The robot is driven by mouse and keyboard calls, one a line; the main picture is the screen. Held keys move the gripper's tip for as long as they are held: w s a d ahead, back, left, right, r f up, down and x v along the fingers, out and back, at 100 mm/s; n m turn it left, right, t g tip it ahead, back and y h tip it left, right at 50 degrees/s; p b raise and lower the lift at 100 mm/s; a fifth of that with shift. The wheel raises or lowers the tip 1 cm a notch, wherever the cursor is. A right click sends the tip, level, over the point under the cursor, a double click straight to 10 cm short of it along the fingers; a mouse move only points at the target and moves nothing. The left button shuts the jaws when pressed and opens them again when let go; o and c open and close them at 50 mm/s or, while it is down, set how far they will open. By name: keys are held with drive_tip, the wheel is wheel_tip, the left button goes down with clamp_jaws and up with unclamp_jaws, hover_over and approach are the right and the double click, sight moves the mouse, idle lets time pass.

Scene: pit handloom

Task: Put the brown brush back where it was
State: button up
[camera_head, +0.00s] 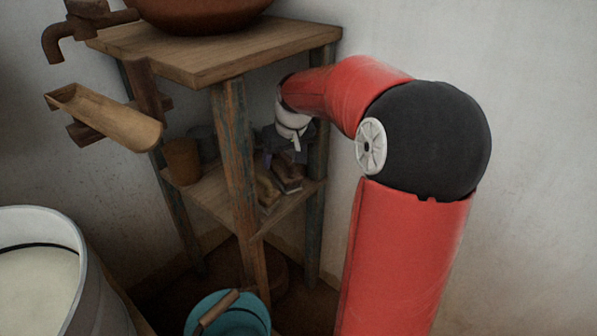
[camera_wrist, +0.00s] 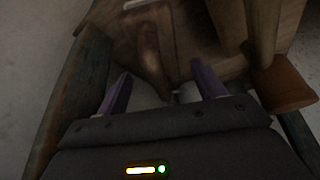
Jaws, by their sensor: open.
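In the wrist view a brown, rounded, elongated object that looks like the brush (camera_wrist: 149,46) lies on a wooden surface, just ahead of and between my fingers. My gripper (camera_wrist: 161,70) is open, its two purple fingers apart with nothing clearly held. In the head view my gripper (camera_head: 278,157) is inside the wooden stand, just above its lower shelf (camera_head: 209,197). Brown block-like items (camera_head: 268,190) lie on that shelf beside and below it. My gripper partly hides them, and I cannot tell there which is the brush.
The stand's legs (camera_head: 235,140) and top board (camera_head: 205,50) closely surround my gripper. A brown cup (camera_head: 182,161) stands at the shelf's left. A teal bucket (camera_head: 229,316) is below, and a large pale vat (camera_head: 45,270) stands at left. A wall is behind.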

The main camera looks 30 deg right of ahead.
drive_tip(key=s+a, duration=0.1)
drive_tip(key=s, duration=1.1)
drive_tip(key=shift+s+r, duration=0.2)
drive_tip(key=shift+r, duration=0.25)
